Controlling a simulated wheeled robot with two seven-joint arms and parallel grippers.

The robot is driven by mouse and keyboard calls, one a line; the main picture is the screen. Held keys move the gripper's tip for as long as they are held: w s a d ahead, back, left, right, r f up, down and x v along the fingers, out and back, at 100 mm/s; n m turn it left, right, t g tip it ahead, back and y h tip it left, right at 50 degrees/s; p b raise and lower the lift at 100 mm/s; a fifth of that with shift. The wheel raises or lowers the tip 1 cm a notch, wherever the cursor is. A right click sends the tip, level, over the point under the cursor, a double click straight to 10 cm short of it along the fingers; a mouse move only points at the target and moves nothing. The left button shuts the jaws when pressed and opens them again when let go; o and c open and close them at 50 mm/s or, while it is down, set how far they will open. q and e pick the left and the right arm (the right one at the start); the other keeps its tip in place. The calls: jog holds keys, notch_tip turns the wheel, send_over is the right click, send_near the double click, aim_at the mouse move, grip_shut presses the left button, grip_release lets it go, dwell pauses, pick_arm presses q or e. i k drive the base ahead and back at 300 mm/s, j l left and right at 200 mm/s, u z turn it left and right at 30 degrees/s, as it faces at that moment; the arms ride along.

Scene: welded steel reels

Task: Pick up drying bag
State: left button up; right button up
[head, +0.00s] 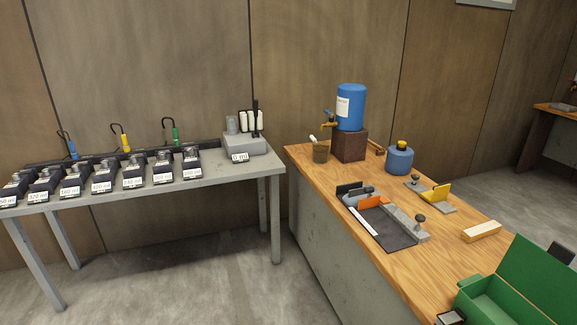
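I cannot make out a drying bag for certain in the head view. An open green box (495,305) with its lid raised sits at the lower right on the wooden bench (465,262); its lower part is cut off by the frame. A small dark item (450,317) with a pale top lies at its left, partly cut off. Neither of my grippers is in view.
A grey table (225,171) at left carries several dark labelled blocks and a grey device (244,144). The bench holds a blue tank (351,106) on a wooden block, a blue canister (399,161), a dark plate jig (388,229) and a pale bar (481,232). Floor between is clear.

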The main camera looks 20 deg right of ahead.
aim_at(352, 198)
jog(key=i+z, duration=0.15)
jog(key=i, duration=0.3)
jog(key=i+j+z, duration=0.2)
jog(key=i, duration=0.2)
jog(key=i+z, duration=0.15)
jog(key=i, duration=0.3)
jog(key=i+j+z, duration=0.2)
jog(key=i, duration=0.2)
